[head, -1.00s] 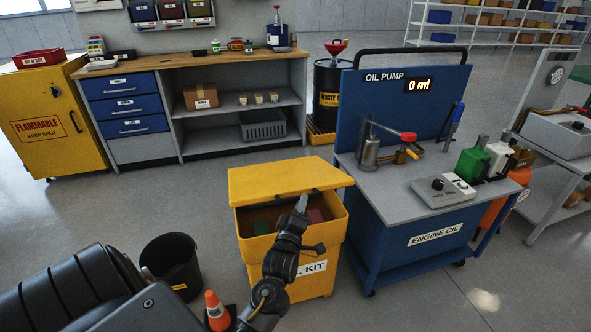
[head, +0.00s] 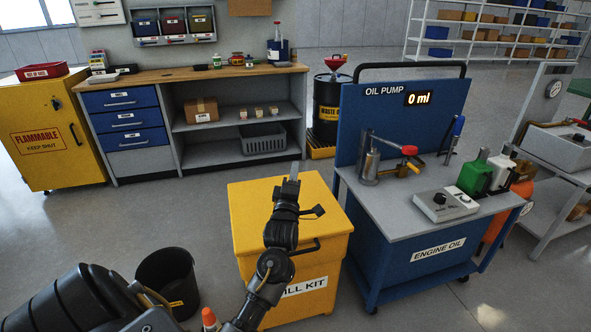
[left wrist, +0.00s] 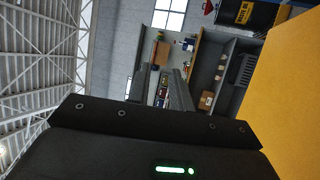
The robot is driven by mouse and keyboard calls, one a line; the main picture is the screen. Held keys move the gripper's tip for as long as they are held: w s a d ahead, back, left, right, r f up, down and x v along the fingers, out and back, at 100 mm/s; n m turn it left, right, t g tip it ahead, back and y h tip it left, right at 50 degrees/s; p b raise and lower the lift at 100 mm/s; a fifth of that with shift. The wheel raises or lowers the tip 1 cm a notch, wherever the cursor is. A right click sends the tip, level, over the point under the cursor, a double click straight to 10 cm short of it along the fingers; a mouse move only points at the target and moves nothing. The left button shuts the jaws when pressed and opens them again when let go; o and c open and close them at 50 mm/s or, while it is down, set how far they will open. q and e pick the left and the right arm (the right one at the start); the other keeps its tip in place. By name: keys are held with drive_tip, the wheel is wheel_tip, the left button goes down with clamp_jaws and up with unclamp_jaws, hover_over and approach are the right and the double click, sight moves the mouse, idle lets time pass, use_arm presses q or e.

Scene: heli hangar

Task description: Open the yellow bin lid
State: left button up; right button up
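The yellow bin (head: 290,268) with a spill kit label stands on the floor in the middle of the head view. Its flat lid (head: 252,215) lies down over the top, and the inside is hidden. A dark handle (head: 306,247) shows at the lid's front edge. My left gripper (head: 292,176) is above the lid in the picture, fingers pointing away from me. In the left wrist view its fingers (left wrist: 161,88) are apart with nothing between them. The lid's yellow surface (left wrist: 285,95) fills the right side there. My right gripper is not in view.
A blue engine oil cart (head: 410,255) stands close to the bin's right. A black bucket (head: 168,280) and an orange cone (head: 209,318) are at its left. A workbench (head: 190,77) stands behind, with clear floor between it and the bin.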

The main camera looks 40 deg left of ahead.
use_arm(q)
drive_tip(key=shift+x, duration=0.8)
drive_tip(key=shift+c, duration=0.3)
clamp_jaws()
idle(0.6)
drive_tip(key=shift+o, duration=0.3)
unclamp_jaws()
drive_tip(key=v, duration=1.1)
drive_tip(key=shift+b, duration=0.3)
